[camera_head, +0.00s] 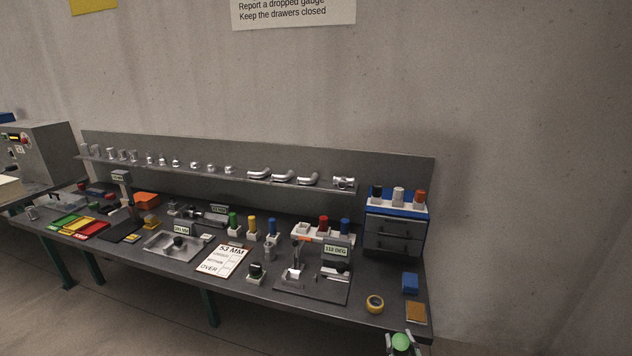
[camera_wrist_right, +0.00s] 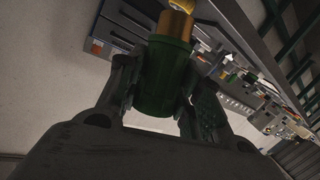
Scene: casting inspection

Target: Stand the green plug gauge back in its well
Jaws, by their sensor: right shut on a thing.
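The green plug gauge (camera_wrist_right: 165,75) has a green handle and a brass-coloured end (camera_wrist_right: 176,24). My right gripper (camera_wrist_right: 160,95) is shut on its green handle, with a finger on each side. In the head view the green end of the gauge (camera_head: 402,341) shows at the bottom right, between the fingers of my right gripper (camera_head: 401,345), off the bench's front right corner. My left gripper is out of view.
Another green-handled piece (camera_head: 232,219) stands in a white block beside yellow and blue ones. A drawer cabinet (camera_head: 393,236) with more handled pieces stands at the right. A tape roll (camera_head: 375,303), blue box (camera_head: 410,283) and brown pad (camera_head: 416,312) lie near the right edge.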

